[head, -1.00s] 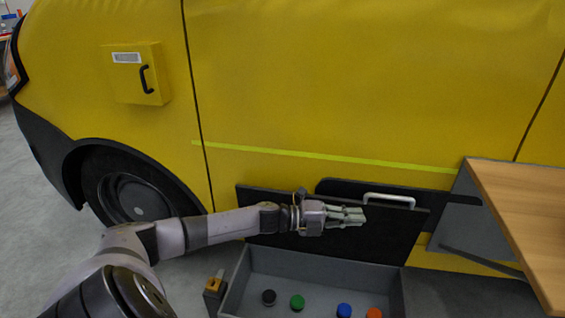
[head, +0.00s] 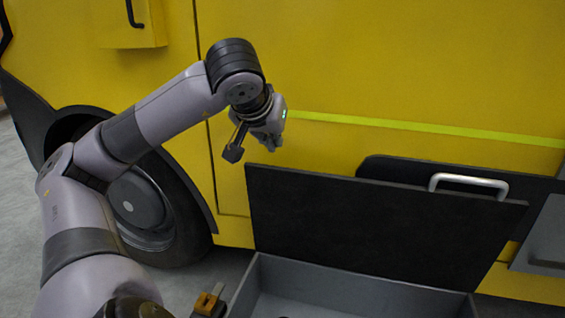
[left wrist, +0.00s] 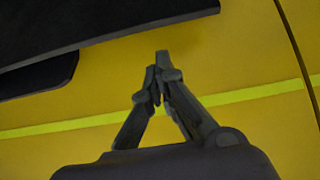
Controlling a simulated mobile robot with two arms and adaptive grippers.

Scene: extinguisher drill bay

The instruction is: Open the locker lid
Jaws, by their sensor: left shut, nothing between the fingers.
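The locker lid (head: 375,225) is a black panel. It stands raised, tilted up at the back of the grey locker (head: 258,290), whose front and contents are cut off by the lower picture edge. A pale bar handle (head: 468,182) shows at the lid's upper right edge. My left gripper (head: 270,140) is above and left of the lid's upper left corner, apart from it, in front of the yellow vehicle. In the left wrist view its fingers (left wrist: 160,68) are together and empty, with a black panel edge (left wrist: 100,28) at upper left. My right gripper is out of view.
The yellow vehicle (head: 390,70) with a lime stripe (head: 420,126) fills the background. Its wheel (head: 150,205) is behind my left arm. A small orange-topped block (head: 208,301) stands left of the locker. A yellow box with a black handle (head: 131,25) is at upper left.

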